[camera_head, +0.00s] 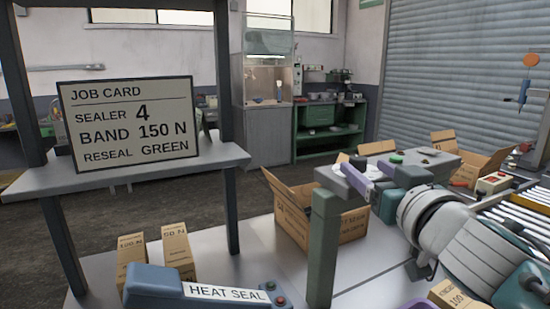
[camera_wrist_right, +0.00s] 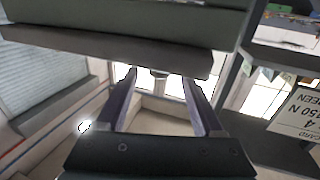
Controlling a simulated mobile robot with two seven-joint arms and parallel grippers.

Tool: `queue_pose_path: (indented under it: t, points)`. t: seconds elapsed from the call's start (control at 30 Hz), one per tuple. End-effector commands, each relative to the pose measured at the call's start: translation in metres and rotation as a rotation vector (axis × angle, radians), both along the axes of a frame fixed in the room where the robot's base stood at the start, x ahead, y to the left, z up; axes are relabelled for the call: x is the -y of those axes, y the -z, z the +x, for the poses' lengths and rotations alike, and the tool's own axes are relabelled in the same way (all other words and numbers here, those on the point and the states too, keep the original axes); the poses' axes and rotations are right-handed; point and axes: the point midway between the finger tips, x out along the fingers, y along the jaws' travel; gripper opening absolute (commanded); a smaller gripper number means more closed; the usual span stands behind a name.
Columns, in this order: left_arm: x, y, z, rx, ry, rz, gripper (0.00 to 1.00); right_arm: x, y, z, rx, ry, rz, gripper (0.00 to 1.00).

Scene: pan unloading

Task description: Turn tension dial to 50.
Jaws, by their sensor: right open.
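I cannot clearly make out the tension dial or its scale in either view. My right gripper (camera_head: 372,174) is open, its two purple fingers apart beside the grey-green beam and post (camera_head: 323,240). In the right wrist view the open fingers (camera_wrist_right: 162,80) have a small dark, rounded part (camera_wrist_right: 159,73) between their tips, under the edge of a wide grey beam (camera_wrist_right: 110,48). I cannot tell whether this part is the dial or whether the fingers touch it. My left gripper is not in view.
A job card (camera_head: 130,120) reads sealer 4, band 150 N, reseal green. A blue heat sealer (camera_head: 200,292), cartons marked 100 N (camera_head: 130,262) and 50 N (camera_head: 177,252), and an open cardboard box (camera_head: 290,215) stand on the bench. A roller conveyor (camera_head: 525,215) lies at right.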

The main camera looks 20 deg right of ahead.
Motion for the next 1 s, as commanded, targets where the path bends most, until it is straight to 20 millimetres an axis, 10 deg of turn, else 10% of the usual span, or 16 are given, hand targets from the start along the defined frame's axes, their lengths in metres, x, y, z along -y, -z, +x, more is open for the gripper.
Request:
queue_pose_path:
  t: [0.63,1.0]
  points:
    - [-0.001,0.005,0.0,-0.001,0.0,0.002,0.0,0.009,0.0,0.041,-0.001,-0.001,0.002,0.69]
    - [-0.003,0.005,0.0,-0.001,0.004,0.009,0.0,0.009,0.001,0.041,-0.001,-0.001,0.001,0.29]
